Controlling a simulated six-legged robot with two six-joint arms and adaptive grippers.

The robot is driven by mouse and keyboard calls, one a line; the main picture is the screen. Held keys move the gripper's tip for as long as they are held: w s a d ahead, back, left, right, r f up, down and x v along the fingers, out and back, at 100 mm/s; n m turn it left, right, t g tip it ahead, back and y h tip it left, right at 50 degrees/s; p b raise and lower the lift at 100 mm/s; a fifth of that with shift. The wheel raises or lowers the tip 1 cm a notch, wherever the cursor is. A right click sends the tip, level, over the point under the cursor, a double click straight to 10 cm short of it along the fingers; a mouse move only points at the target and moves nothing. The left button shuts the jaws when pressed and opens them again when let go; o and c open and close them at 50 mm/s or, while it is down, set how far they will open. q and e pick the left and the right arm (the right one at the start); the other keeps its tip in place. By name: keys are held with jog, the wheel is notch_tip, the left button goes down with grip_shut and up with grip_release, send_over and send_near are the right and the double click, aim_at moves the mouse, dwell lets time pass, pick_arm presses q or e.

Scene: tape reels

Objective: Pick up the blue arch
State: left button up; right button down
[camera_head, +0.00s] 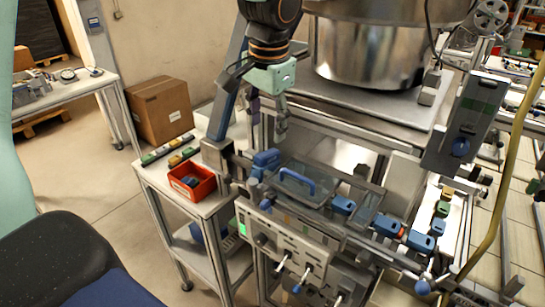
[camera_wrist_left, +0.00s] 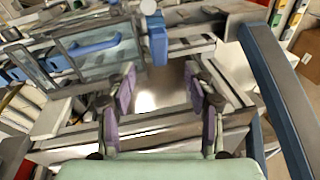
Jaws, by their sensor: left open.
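The blue arch (camera_head: 297,180) is a curved blue bar, like a handle, on a clear, grey-framed panel (camera_head: 318,196) at the machine's front. In the left wrist view the arch (camera_wrist_left: 95,46) shows at the upper left. My left gripper (camera_head: 267,128) has a pale green body and hangs above and behind the arch, a little to its left. In its wrist view the two purple-padded fingers (camera_wrist_left: 160,78) stand wide apart with nothing between them. The arch lies outside the fingers and is apart from them. My right gripper shows in neither view.
A blue block (camera_head: 265,160) is beside the panel's left end, and more blue blocks (camera_head: 387,226) line the rail to its right. A large steel bowl (camera_head: 368,50) stands behind. A red bin (camera_head: 192,182) sits on the left side table.

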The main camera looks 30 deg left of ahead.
aim_at(267, 153)
pick_arm(q)
jog(key=shift+s+f, duration=0.2)
jog(key=shift+f, duration=0.3)
jog(key=f, duration=0.2)
jog(key=w+f, duration=0.1)
jog(key=f, duration=0.1)
jog(key=f+p, duration=0.1)
jog(key=f, duration=0.1)
jog(key=shift+w+a+f, duration=0.25)
jog(key=shift+a, duration=0.05)
jog(key=shift+s+a+r, duration=0.1)
jog(key=shift+s+r, duration=0.05)
jog(key=shift+s, duration=0.25)
jog(key=shift+c, duration=0.4)
jog(key=shift+w, duration=0.4)
jog(key=c, duration=0.6)
jog(key=shift+s, duration=0.2)
grip_shut()
